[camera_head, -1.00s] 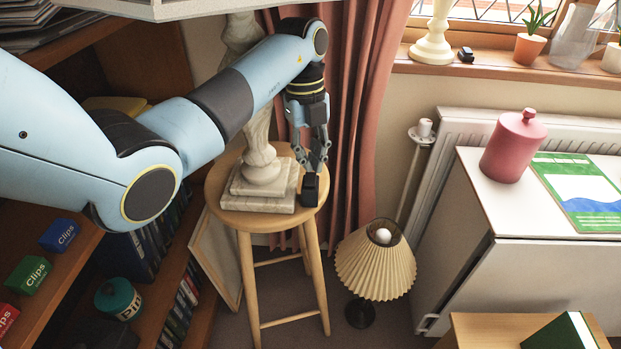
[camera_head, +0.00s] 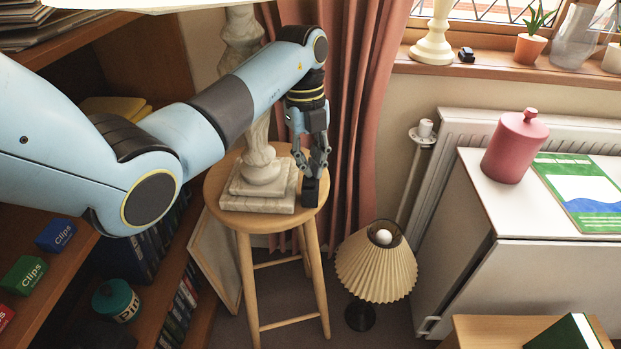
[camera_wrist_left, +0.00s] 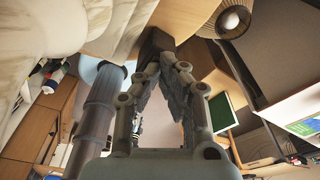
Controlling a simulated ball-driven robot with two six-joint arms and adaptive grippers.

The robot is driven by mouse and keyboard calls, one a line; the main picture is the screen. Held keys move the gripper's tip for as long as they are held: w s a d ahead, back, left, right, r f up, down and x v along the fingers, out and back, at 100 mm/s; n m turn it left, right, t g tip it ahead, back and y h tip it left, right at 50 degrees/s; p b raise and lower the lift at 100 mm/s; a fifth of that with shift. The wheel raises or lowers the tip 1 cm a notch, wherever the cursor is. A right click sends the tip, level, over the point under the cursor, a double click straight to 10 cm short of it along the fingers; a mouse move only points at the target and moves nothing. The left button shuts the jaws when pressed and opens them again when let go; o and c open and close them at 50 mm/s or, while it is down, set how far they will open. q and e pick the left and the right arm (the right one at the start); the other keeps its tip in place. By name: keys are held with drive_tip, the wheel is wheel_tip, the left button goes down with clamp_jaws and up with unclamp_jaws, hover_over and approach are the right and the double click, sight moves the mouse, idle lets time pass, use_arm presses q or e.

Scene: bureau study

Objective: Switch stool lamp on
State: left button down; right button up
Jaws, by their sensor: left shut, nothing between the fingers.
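The stool lamp has a pale marble column and stepped base (camera_head: 258,203) standing on a round wooden stool (camera_head: 228,222). Only the lower edge of its shade (camera_head: 140,5) shows at the top, bright cream-white; its bulb is out of view. A small black switch box (camera_head: 310,192) sits on the stool top, right of the lamp base. My left gripper (camera_head: 312,172) points down with its shut, empty fingers at the top of the box; contact is hard to tell. In the left wrist view a dark block (camera_wrist_left: 155,45) shows beyond the fingertips. My right gripper is not in view.
A pleated floor lamp (camera_head: 375,265) stands right of the stool. A pink curtain (camera_head: 360,120) hangs close behind my gripper. A bookshelf (camera_head: 80,260) is on the left. A white desk (camera_head: 490,200) with a pink jar (camera_head: 515,148) is on the right.

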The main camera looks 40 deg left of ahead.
use_arm(q)
wheel_tip(320, 180, up, 7)
drive_tip(key=p, duration=0.6)
drive_tip(key=shift+p, duration=0.35)
drive_tip(key=shift+s+d+f, duration=0.1)
drive_tip(key=shift+f, duration=0.05)
